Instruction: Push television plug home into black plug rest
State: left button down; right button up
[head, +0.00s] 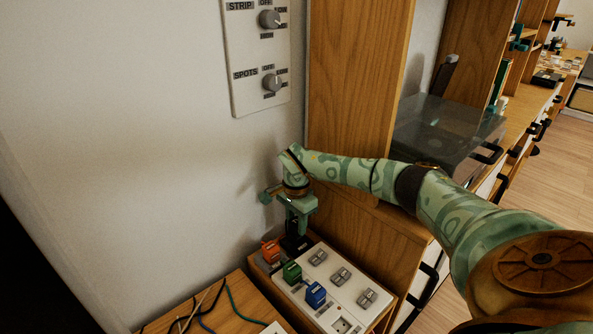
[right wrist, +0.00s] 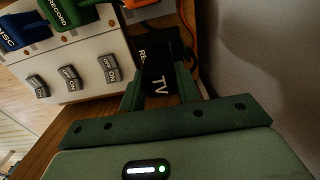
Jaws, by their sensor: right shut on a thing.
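The television plug (right wrist: 158,84) is black with a white "TV" label in the right wrist view. My right gripper (head: 297,226) is shut on it, one green finger on each side, pointing down at the far end of the socket panel. A black block with a partly hidden label starting "RE" (right wrist: 144,50), which looks like the plug rest, is right behind the plug. The plug overlaps it, so I cannot tell how deep it sits. In the head view, only dark shapes show under the gripper. My left gripper is not in view.
The white socket panel (head: 345,299) carries orange (head: 271,251), green (head: 292,272) and blue (head: 315,294) plugs, with several grey switches alongside. An orange cord (right wrist: 188,35) runs near the gripper. The wall is close on the left, a wooden cabinet (head: 352,100) on the right.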

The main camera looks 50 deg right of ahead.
aim_at(296, 229)
pick_arm(q)
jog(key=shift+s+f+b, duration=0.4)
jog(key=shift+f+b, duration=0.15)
jog(key=shift+b, duration=0.1)
pick_arm(e)
jog(key=shift+f, duration=1.6)
jog(key=o, duration=1.1)
pick_arm(q)
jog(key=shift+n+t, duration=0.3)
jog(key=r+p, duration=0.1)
jog(key=p, duration=0.1)
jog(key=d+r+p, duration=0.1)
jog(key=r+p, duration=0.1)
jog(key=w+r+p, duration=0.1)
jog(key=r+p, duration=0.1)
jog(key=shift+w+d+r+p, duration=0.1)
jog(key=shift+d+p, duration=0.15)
jog(key=shift+p, duration=0.15)
pick_arm(e)
notch_tip(296, 229, up, 16)
jog(key=shift+r, duration=0.15)
